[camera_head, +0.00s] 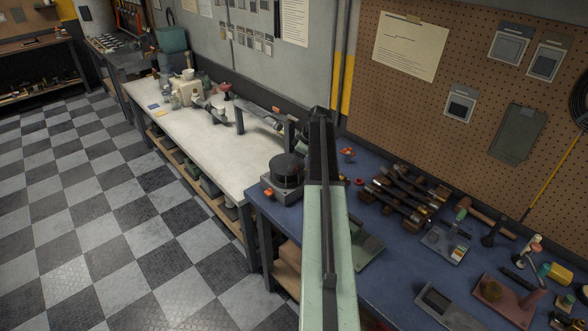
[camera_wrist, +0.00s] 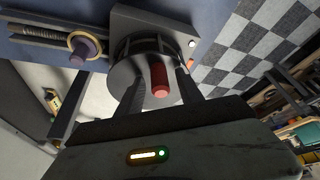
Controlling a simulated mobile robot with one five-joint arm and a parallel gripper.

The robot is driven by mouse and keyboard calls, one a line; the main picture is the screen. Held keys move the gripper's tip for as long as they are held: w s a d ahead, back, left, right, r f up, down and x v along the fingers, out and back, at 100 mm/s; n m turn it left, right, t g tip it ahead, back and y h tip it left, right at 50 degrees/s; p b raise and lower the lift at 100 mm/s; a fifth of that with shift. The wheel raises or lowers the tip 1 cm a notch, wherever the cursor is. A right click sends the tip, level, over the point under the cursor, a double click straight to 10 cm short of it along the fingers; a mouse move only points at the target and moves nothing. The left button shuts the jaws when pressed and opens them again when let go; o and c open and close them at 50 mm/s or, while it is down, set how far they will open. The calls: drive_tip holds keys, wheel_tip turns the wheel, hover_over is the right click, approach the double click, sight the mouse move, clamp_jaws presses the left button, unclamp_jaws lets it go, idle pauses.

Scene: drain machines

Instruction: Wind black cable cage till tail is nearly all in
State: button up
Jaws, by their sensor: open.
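The black cable cage (camera_head: 286,169) is a round dark drum on a grey base at the near left corner of the blue bench. In the wrist view the drum (camera_wrist: 126,76) fills the middle, with a red crank knob (camera_wrist: 159,81) standing out towards the camera. My gripper (camera_wrist: 160,88) is open, with one dark finger on each side of the red knob; I cannot tell whether either touches it. My arm hides the gripper in the head view. A ribbed dark coil (camera_wrist: 42,33) lies left of the drum; whether it is the cable tail is unclear.
A purple knob with a tan ring (camera_wrist: 83,50) is near the coil. On the blue bench (camera_head: 395,247), a rack of dark tools (camera_head: 404,193) and several small parts lie right of my arm. The white bench (camera_head: 190,125) adjoins behind. Checkered floor (camera_head: 85,200) is clear at left.

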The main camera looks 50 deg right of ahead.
drive_tip(key=shift+r, duration=0.1)
drive_tip(key=shift+c, duration=0.3)
clamp_jaws()
idle(1.0)
